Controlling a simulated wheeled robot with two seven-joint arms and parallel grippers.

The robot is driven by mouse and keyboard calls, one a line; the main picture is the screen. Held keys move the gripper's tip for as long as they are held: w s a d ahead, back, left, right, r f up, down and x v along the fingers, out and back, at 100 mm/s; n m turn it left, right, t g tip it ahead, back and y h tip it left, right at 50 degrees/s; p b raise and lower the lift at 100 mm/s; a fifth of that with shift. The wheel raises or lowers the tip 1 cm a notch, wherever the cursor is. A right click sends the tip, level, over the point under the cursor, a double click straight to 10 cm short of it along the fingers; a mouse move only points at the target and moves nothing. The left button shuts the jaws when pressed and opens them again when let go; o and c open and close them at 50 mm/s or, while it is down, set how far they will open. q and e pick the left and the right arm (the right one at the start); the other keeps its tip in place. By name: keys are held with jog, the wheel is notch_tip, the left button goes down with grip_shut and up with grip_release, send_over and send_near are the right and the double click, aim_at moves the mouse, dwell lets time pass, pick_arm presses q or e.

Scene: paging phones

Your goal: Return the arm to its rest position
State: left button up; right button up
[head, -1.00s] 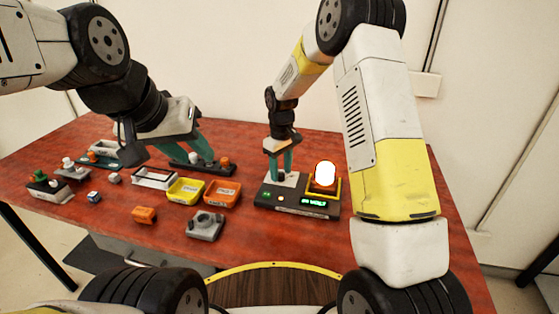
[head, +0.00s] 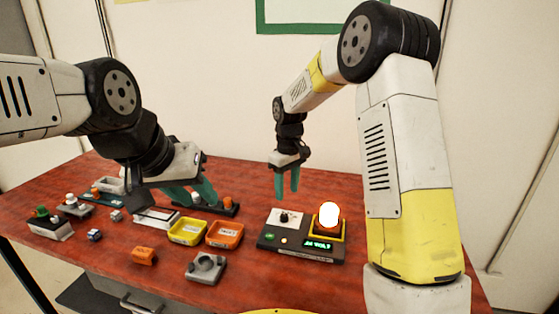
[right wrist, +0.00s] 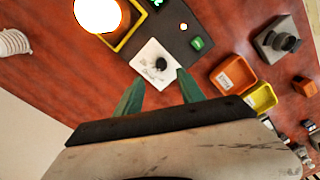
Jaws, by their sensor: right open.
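My right gripper (head: 287,194) is open and empty, held above the dark console (head: 300,250). The white plate with a black knob (head: 285,217) on that console is below its fingers. In the right wrist view the two green fingers (right wrist: 158,95) stand apart, with the knob (right wrist: 161,64) seen between and beyond them. A glowing white lamp (head: 329,213) sits in a yellow frame on the console, beside a lit green display (head: 318,245). My left gripper (head: 198,202) hangs low over the back of the table, its green fingers apart.
A yellow tray (head: 187,240) and an orange tray (head: 224,243) stand left of the console on the red table (head: 270,290). In front are a grey fixture (head: 206,267) and an orange block (head: 144,256). Several small parts lie at the left.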

jog(key=s+d+r+m+t+y, duration=0.1)
jog(key=s+d+r+m, duration=0.15)
jog(key=s+r, duration=0.35)
jog(key=s+d+r+m+t, duration=0.1)
jog(key=s+d+r+t, duration=0.1)
jog(key=s+d+r, duration=0.4)
jog(key=s+d+r+m+t, duration=0.1)
jog(key=s+r+m, duration=0.1)
jog(key=s, duration=0.5)
jog(key=s+d+r+m+t+y, duration=0.1)
jog(key=s+r+m+t, duration=0.1)
jog(key=s, duration=0.6)
jog(key=shift+s+r, duration=0.2)
jog(key=shift+s, duration=0.05)
pick_arm(q)
jog(key=shift+c, duration=0.3)
pick_arm(e)
jog(key=shift+d, duration=0.1)
